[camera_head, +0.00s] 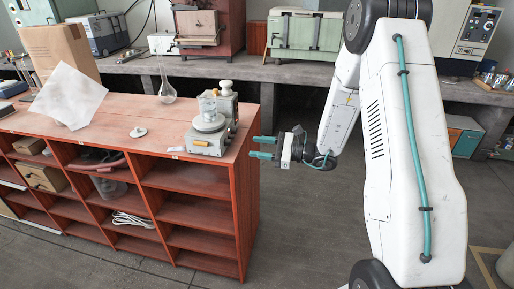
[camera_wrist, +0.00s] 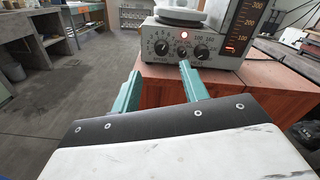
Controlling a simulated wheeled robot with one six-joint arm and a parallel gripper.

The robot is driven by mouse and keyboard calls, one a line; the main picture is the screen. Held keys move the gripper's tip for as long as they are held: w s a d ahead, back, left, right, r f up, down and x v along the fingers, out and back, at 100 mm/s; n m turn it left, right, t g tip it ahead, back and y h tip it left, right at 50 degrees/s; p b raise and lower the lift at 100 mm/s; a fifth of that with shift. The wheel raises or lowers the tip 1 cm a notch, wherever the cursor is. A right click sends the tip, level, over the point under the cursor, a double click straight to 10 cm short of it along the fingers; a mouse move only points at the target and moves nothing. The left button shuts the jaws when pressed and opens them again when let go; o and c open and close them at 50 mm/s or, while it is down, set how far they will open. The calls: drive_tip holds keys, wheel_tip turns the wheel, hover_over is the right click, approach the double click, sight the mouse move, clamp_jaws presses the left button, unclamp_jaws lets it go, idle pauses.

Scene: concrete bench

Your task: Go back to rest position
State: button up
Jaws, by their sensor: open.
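My gripper (camera_head: 264,148) has teal fingers and is open and empty. In the head view it is held in the air just off the right end of the red wooden shelf unit (camera_head: 213,183), pointing left. In the wrist view the two fingers of my gripper (camera_wrist: 158,88) stand apart, with the grey instrument (camera_wrist: 200,45) and the wooden top (camera_wrist: 160,88) beyond them. The same grey instrument (camera_head: 207,141), with dials and a glass vessel on top, stands on the shelf unit's right end in the head view. Nothing is between the fingers.
A round flask (camera_head: 167,92), a small white lid (camera_head: 138,132), a white sheet (camera_head: 70,95) and a cardboard box (camera_head: 62,50) are on the shelf unit's top. A concrete bench (camera_head: 290,73) with machines runs along the back. The floor (camera_head: 310,215) right of the shelf unit is clear.

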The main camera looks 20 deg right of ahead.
drive_tip(key=s+a+r+n+g+h, duration=0.25)
drive_tip(key=s+n+g, duration=0.35)
drive_tip(key=s, duration=0.4)
drive_tip(key=s+a+r+n+g+h, duration=0.2)
drive_tip(key=s+a+r+n+g, duration=0.15)
drive_tip(key=s+n+g, duration=0.5)
drive_tip(key=s+d+r+n+t+h, duration=0.2)
drive_tip(key=s+r+h, duration=0.3)
drive_tip(key=s, duration=0.3)
drive_tip(key=s+d+r+n+t+h, duration=0.3)
drive_tip(key=s+r+n+t+h, duration=0.1)
drive_tip(key=s, duration=0.5)
wheel_tip(320, 180, up, 3)
drive_tip(key=shift+s+f+n+h, duration=0.2)
drive_tip(key=shift+n+h, duration=0.15)
drive_tip(key=shift+h, duration=0.4)
